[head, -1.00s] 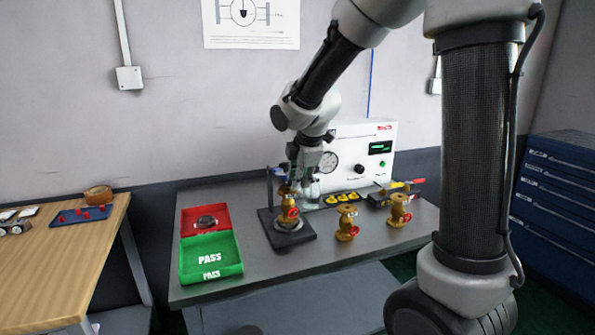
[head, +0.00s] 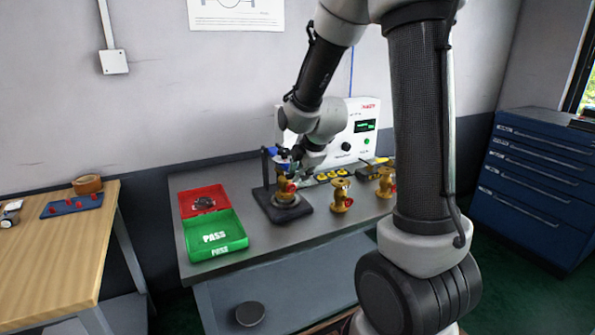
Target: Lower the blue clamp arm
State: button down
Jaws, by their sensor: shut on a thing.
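The blue clamp arm (head: 283,160) shows as a small blue piece at the top of a brass valve (head: 284,181), beside the dark upright post of the fixture. Part of the arm is hidden by my gripper. The valve has a red handwheel and stands upright on the black fixture base (head: 269,208). My gripper (head: 297,169) comes in from the right, at the height of the valve's top. It is shut on the blue clamp arm, though its fingertips are small and partly hidden here.
Two loose brass valves (head: 340,196) (head: 385,182) stand right of the fixture. A red tray (head: 188,205) holding a dark round part and a green PASS tray (head: 238,244) lie left. A white test panel (head: 366,105) stands behind. The bench front (head: 285,231) is clear.

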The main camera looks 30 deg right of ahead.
jog(key=shift+s+f+g, duration=0.3)
jog(key=shift+s+f, duration=0.4)
jog(key=shift+f, duration=0.25)
jog(key=c, duration=1.4)
grip_release()
jog(key=shift+s, duration=0.1)
jog(key=shift+r, duration=0.1)
jog(key=shift+r, duration=0.15)
